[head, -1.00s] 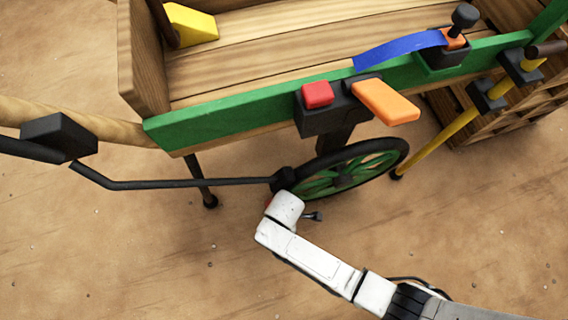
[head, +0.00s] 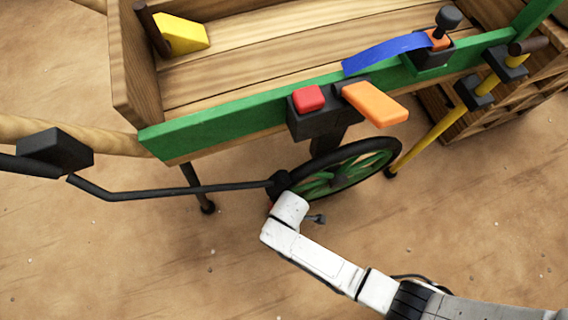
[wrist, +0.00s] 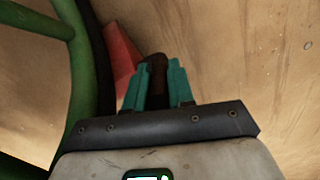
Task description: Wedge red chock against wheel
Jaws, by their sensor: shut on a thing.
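The wheel (head: 383,177), with a black tyre and green spokes, stands under the stall's green side rail. In the wrist view the tyre (wrist: 94,70) runs down the left side. The red chock (wrist: 120,52) lies right beside the tyre there; I cannot tell whether they touch. My gripper (wrist: 159,75), with teal fingers, is shut on a dark brown piece, seemingly the chock's handle (wrist: 157,68).
A red block (head: 308,98) and an orange lever (head: 375,103) sit on the green rail (head: 230,122) above the wheel. A black bar (head: 170,190) reaches to the wheel's left side. A yellow pole (head: 430,138) stands right. Sandy ground in front is clear.

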